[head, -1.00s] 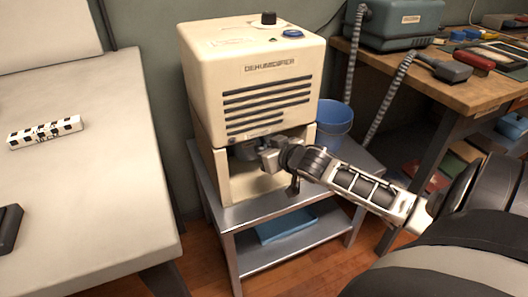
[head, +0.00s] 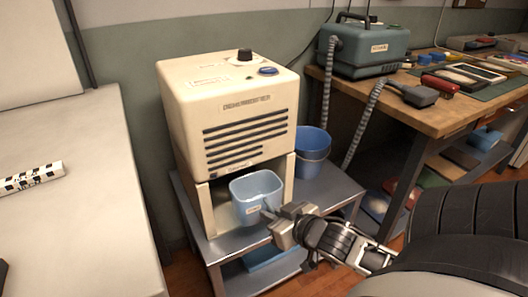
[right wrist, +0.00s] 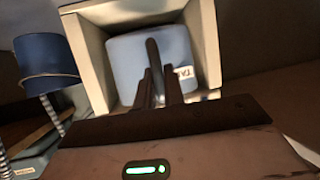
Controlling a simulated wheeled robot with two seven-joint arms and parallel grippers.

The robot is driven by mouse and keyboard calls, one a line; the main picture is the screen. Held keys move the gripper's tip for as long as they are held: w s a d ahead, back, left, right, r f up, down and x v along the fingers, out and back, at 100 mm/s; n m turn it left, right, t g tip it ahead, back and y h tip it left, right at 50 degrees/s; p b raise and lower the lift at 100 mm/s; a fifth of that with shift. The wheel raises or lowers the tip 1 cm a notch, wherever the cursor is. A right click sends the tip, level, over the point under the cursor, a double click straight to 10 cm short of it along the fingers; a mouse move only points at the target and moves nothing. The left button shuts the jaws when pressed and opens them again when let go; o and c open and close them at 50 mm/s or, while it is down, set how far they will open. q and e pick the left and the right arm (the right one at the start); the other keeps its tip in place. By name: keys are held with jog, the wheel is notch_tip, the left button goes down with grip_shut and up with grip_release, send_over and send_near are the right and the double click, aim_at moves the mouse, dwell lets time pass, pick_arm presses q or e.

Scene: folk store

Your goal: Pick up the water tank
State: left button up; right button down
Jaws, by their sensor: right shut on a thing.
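The water tank (head: 257,190) is a pale blue, open-topped container with a small label on its front. My right gripper (head: 272,219) is shut on the tank's front handle. In the right wrist view the tank (right wrist: 180,55) lies straight ahead within the cream frame of the opening, with its handle between the fingers (right wrist: 158,90). My left gripper is not in view.
The dehumidifier stands on a grey metal stand (head: 335,190) with a lower shelf. A blue bucket (head: 312,150) stands on it, right of the machine. A wooden workbench (head: 440,115) with tools is at right; a pale table (head: 70,190) is at left.

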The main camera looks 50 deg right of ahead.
jog(key=shift+s+a+p, duration=0.1)
jog(key=shift+s+a, duration=0.2)
jog(key=shift+s, duration=0.6)
jog(key=shift+s+a+p, duration=0.15)
jog(key=shift+s+a, duration=0.15)
jog(key=shift+s, duration=0.55)
jog(key=shift+s+a+p, duration=0.1)
jog(key=shift+s+a, duration=0.2)
jog(key=shift+s, duration=0.6)
jog(key=shift+a, duration=0.1)
